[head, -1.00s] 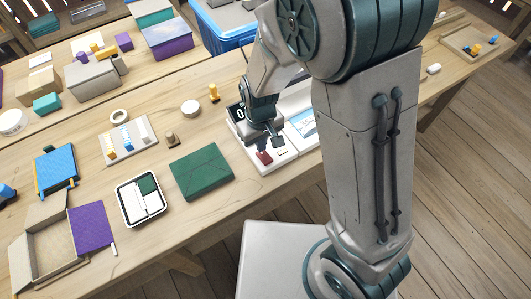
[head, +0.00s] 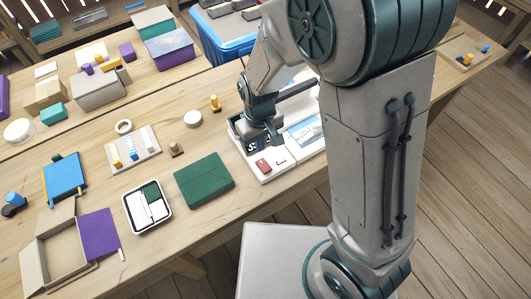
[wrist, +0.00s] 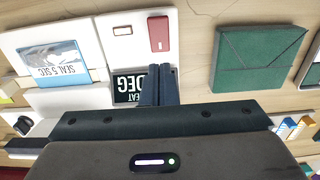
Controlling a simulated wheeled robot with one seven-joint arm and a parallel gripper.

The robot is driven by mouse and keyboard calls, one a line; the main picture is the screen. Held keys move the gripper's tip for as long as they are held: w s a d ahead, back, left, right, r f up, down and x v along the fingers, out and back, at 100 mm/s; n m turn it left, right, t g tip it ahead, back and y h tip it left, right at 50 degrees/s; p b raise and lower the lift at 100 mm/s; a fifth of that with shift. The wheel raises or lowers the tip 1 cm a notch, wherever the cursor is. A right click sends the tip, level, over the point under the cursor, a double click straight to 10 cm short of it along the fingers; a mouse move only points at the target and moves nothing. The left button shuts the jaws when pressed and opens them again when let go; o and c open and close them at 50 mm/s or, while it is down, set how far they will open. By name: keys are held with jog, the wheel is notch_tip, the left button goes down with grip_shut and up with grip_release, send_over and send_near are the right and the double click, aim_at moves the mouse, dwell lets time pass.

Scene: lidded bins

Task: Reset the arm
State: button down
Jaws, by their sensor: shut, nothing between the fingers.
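My gripper (head: 276,139) is over the white device on the table, a little above its surface. In the wrist view its two dark fingers (wrist: 158,86) are together with nothing between them. The white device (head: 290,160) has a red block-like key (head: 263,165), a dark display and a picture card reading "SEAL 5 SEC" (wrist: 52,64). The display (wrist: 130,86) reads "DEG" in the wrist view, partly hidden by the fingers. My arm hides the device's right part in the head view.
A green flat box (head: 204,180) lies left of the device. A white tray (head: 147,207), an open cardboard box (head: 55,255) and a purple panel (head: 100,234) are further left. A blue bin (head: 225,32) stands behind. Several boxes fill the back left.

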jog(key=s+d+r+m+t, duration=0.1)
jog(key=s+d+r+m, duration=0.2)
jog(key=d+r, duration=0.6)
jog(key=s+d+r+m+t, duration=0.2)
jog(key=s+d+r+m, duration=0.2)
jog(key=d+r, duration=0.5)
jog(key=shift+s+d+r, duration=0.25)
jog(key=shift+s+d, duration=0.5)
jog(key=shift+d, duration=0.15)
